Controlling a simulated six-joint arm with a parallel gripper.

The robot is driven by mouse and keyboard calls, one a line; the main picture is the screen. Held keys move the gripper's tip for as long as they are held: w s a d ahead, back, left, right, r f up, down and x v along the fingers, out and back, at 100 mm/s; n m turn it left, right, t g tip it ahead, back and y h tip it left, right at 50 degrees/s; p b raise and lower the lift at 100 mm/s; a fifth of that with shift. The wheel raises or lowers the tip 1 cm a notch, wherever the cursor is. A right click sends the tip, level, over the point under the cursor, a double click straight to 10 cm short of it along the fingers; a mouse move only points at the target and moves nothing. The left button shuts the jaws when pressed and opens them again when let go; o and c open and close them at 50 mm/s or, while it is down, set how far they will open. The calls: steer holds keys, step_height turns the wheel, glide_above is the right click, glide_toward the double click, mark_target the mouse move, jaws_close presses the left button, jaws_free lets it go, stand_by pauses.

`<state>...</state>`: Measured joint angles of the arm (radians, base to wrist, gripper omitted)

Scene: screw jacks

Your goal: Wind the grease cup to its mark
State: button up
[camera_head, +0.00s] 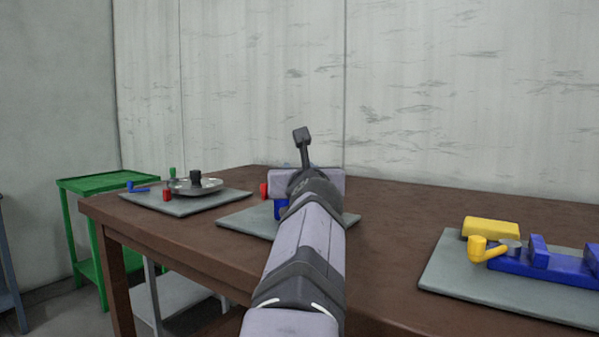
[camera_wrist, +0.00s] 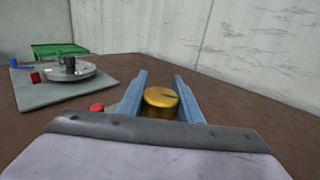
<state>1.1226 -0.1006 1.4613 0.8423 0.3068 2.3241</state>
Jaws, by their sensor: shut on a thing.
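The grease cup's round brass cap (camera_wrist: 160,97) shows in the wrist view, between the two blue-grey fingers of my gripper (camera_wrist: 160,75). My gripper is shut on the cap, one finger along each side. A short dark line runs on the cap's top toward its right edge. The lower part of the cup and its base are hidden behind my gripper body, and I cannot make out a separate mark. In the head view my arm hides the cup and the fingers.
A grey plate (camera_head: 240,222) lies under my arm, with a red knob (camera_head: 264,190) and a blue part (camera_head: 281,209) beside it. A left plate (camera_head: 150,199) bears a metal disc (camera_head: 205,187). A right plate (camera_head: 450,275) bears a blue fixture (camera_head: 540,264) and yellow crank (camera_head: 478,249).

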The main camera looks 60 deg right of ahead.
steer(key=o, duration=1)
steer(key=shift+f, duration=0.25)
steer(key=shift+o, duration=0.2)
steer(key=shift+r, duration=0.1)
steer(key=shift+s+a+r, duration=0.1)
steer(key=shift+s+a, duration=0.25)
steer(key=shift+a, duration=0.05)
steer(key=b+v, duration=0.1)
steer(key=v, duration=0.4)
steer(key=shift+s+a+b, duration=0.35)
steer(key=shift+a, duration=0.15)
